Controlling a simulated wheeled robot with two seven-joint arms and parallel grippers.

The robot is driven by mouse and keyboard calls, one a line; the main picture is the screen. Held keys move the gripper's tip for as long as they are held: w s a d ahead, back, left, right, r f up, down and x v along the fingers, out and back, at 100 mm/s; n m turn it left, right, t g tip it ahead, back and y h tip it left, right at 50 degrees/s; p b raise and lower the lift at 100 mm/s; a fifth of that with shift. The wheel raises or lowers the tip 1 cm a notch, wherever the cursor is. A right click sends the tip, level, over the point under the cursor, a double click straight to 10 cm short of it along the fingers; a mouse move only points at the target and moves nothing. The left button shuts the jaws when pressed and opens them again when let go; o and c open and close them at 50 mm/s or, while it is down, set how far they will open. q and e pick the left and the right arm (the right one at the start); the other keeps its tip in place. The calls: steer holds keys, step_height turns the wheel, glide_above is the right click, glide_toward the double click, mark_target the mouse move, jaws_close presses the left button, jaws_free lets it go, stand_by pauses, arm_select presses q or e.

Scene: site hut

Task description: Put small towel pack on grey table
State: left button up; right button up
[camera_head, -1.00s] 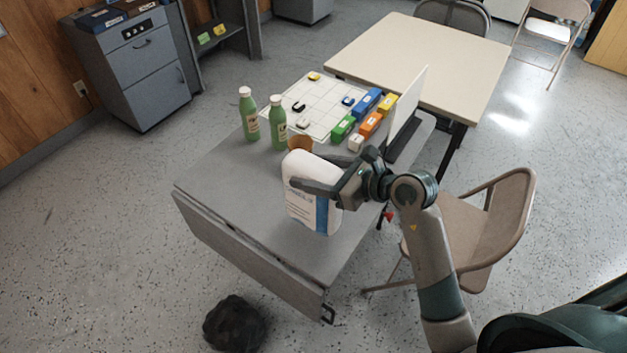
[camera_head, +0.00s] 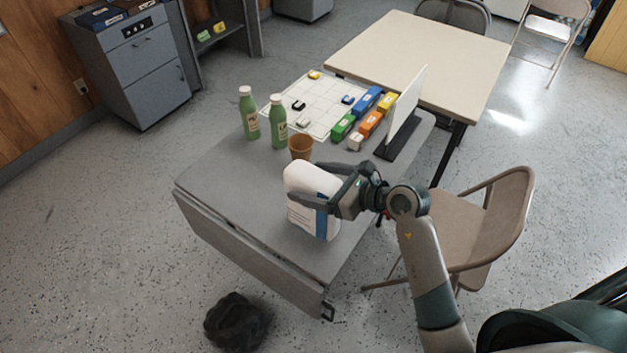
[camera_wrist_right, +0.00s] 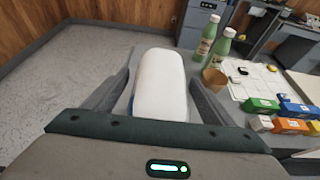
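The small towel pack (camera_head: 299,218), white with a blue side panel and print, appears to stand upright on the near part of the grey table (camera_head: 225,180). In the right wrist view the pack (camera_wrist_right: 160,85) lies between my right gripper's fingers, with a gap at each side. My right gripper (camera_head: 322,184) is open around the upper part of the pack. It also shows in the right wrist view (camera_wrist_right: 160,92). The pack's far side and base edge are partly hidden. My left gripper is not in view.
Behind the pack stand a brown cup (camera_head: 300,147) and two green bottles (camera_head: 250,115) (camera_head: 278,125). A white grid board (camera_head: 320,108), coloured blocks (camera_head: 371,122) and an upright white panel (camera_head: 405,108) fill the far end. A folding chair (camera_head: 490,225) stands right; a black bag (camera_head: 235,322) lies on the floor.

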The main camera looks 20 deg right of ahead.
mark_target(334, 185)
steer(key=shift+r, duration=0.2)
steer(key=shift+s+d, duration=0.35)
steer(key=shift+s, duration=0.05)
steer(key=b+v, duration=0.3)
steer(key=v, duration=0.8)
steer(key=shift+r, duration=0.1)
steer(key=shift+a, duration=0.1)
